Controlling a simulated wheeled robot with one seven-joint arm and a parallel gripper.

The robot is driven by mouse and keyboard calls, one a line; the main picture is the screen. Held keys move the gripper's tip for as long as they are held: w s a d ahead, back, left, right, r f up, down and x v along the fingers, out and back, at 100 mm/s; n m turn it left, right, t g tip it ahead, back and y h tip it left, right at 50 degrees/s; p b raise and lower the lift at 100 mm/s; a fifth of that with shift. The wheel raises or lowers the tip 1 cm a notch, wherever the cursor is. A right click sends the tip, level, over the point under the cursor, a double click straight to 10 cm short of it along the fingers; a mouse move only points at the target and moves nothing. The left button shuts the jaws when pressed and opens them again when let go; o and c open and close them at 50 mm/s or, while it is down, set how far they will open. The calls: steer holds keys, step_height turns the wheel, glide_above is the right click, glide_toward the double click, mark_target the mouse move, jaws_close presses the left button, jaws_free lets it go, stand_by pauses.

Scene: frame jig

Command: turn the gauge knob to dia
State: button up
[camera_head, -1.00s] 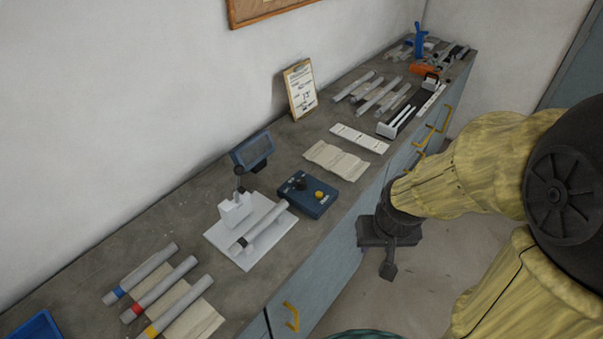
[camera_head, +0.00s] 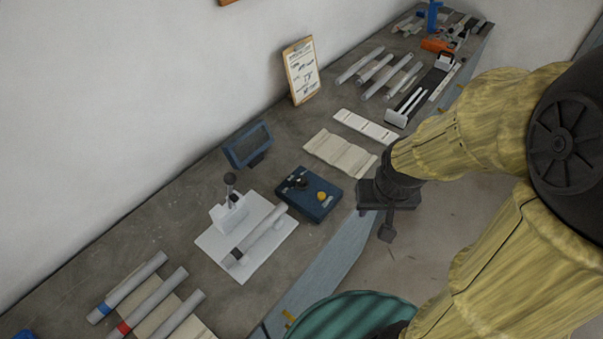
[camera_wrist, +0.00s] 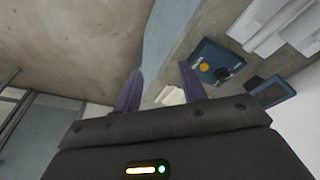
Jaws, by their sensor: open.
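The knob's pointer and labels are too small to read. My gripper (camera_head: 387,222) is beyond the bench's front edge, right of the box and apart from it. In the wrist view my gripper (camera_wrist: 160,84) is open, with nothing between its fingers.
A blue-framed display (camera_head: 248,146) stands behind the box. A white plate (camera_head: 222,255) with a stand and grey tube is to its left. Colour-banded tubes (camera_head: 150,300) are at front left. The floor right of the bench is clear.

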steer(key=shift+o, duration=0.6)
steer(key=shift+w, duration=0.25)
step_height(320, 180, up, 5)
steer(key=n+g, duration=0.3)
steer(key=n, duration=0.3)
glide_above(302, 179)
steer(key=shift+a+f+p, duration=0.1)
steer(key=shift+p, duration=0.2)
steer(key=shift+f, duration=0.1)
step_height(302, 179, down, 17)
steer(key=p, duration=0.3)
steer(key=shift+f, duration=0.15)
steer(key=shift+c, duration=0.2)
steer(key=c, duration=0.9)
